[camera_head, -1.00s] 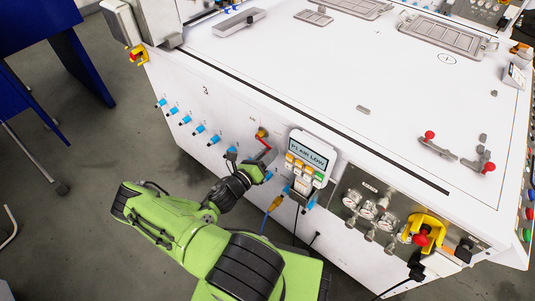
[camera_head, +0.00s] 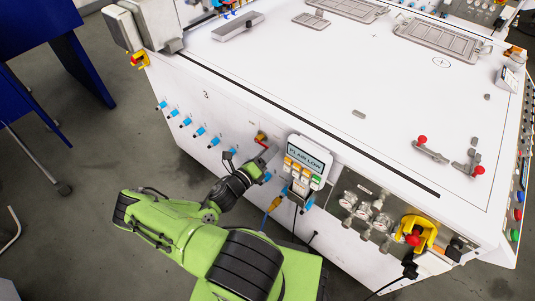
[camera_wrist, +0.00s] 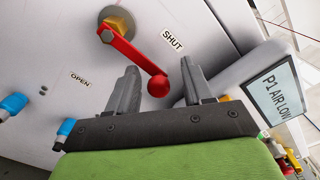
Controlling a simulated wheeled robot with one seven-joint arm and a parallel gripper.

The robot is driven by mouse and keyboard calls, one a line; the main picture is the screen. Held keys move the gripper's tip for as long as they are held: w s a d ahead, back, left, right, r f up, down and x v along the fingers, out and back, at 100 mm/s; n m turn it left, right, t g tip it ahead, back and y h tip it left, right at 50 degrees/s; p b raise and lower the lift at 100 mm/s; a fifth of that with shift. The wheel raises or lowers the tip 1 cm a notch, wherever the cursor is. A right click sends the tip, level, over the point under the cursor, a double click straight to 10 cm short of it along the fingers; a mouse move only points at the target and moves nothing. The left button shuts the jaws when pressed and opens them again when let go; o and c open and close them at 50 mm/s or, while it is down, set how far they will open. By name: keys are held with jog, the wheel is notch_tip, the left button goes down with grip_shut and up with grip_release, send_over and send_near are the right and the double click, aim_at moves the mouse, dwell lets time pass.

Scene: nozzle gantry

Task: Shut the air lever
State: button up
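The air lever (camera_wrist: 135,54) is a red handle with a round red knob, turning on a brass fitting (camera_wrist: 117,24) in the white panel. In the wrist view it points down and right, between an "OPEN" label (camera_wrist: 80,80) at lower left and a "SHUT" label (camera_wrist: 173,39) at right. My gripper (camera_wrist: 159,72) is open, one finger on each side of the knob, with visible gaps. In the head view the lever (camera_head: 263,140) shows small above my gripper (camera_head: 265,157), its knob end mostly hidden.
A display box (camera_head: 306,157) reading "P1 AIR LOW" juts out just right of my gripper; it also shows in the wrist view (camera_wrist: 276,90). Blue fittings (camera_head: 186,121) line the panel at left. Gauges (camera_head: 363,210) and a yellow-guarded red knob (camera_head: 413,239) are further right.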

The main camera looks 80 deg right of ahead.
jog(key=p+v, duration=0.1)
jog(key=v, duration=1.4)
jog(key=shift+w+a+p, duration=0.25)
jog(key=shift+a+p, duration=0.05)
jog(key=shift+a, duration=0.05)
